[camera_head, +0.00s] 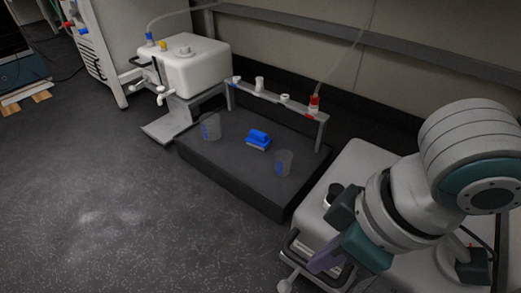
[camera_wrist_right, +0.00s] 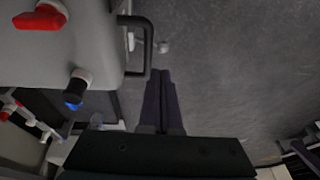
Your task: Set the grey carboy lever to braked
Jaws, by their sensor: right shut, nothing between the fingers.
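A light grey carboy (camera_head: 362,168) stands at the lower right in the head view, partly hidden behind my right arm. In the right wrist view the carboy (camera_wrist_right: 70,42) fills the upper left, with a red cap and a black cap on top. A black bar handle (camera_wrist_right: 148,45) sticks out from its side, and a small pale round part (camera_wrist_right: 163,47) shows just beyond it. I cannot make out a brake lever for certain. My right gripper (camera_head: 322,262) is shut and empty, pointing down beside the handle; its purple fingers (camera_wrist_right: 160,74) lie together in the wrist view. My left gripper is out of view.
A white carboy (camera_head: 198,68) sits on a grey stand at the back left. A dark platform (camera_head: 225,166) carries two clear beakers, a blue brush-like item and a grey rack (camera_head: 272,98). A wall stands behind. The dark floor (camera_head: 110,215) at left is clear.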

